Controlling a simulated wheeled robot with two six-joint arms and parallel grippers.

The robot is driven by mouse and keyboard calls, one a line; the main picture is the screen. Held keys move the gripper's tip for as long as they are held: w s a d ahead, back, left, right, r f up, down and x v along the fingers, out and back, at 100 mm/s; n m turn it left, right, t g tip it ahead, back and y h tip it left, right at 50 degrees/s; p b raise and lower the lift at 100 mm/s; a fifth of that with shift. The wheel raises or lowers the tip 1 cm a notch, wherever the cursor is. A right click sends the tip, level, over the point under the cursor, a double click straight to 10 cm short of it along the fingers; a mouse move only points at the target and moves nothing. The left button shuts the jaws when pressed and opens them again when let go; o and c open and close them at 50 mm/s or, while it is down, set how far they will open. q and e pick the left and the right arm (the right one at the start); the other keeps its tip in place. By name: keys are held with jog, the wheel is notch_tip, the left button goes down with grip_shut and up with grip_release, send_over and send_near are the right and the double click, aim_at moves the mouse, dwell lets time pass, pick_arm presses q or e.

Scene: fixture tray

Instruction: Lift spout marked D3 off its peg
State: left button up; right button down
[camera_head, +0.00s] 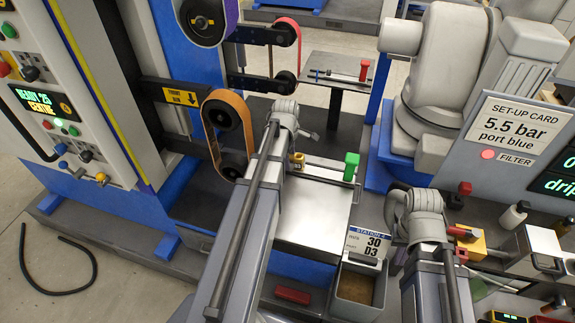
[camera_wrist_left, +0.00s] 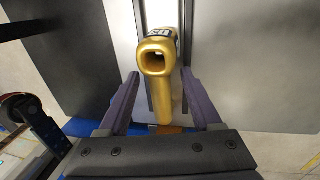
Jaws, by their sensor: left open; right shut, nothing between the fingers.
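A gold spout (camera_wrist_left: 165,85) with a square open mouth stands between the two fingers of my left gripper (camera_wrist_left: 160,80) in the left wrist view. The fingers are open, one on each side, with a visible gap at least on the left. A dark label on the spout is partly visible and I cannot read it surely. In the head view the spout (camera_head: 297,159) shows small beside my left wrist, whose fingers are hidden. The peg is hidden. My right gripper (camera_head: 398,210) is shut and empty at the right, its fingertips mostly hidden by the wrist.
A metal plate (camera_head: 312,215) carries a green-topped part (camera_head: 351,166) close right of the spout. A station card (camera_head: 368,244) reading 30 and D3 stands above a grey bin (camera_head: 345,305). An orange belt unit (camera_head: 229,130) rises close left of my left wrist.

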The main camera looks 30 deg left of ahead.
pick_arm(q)
jog(key=shift+f, duration=0.3)
jog(key=shift+c, duration=0.3)
grip_shut()
dwell(0.9)
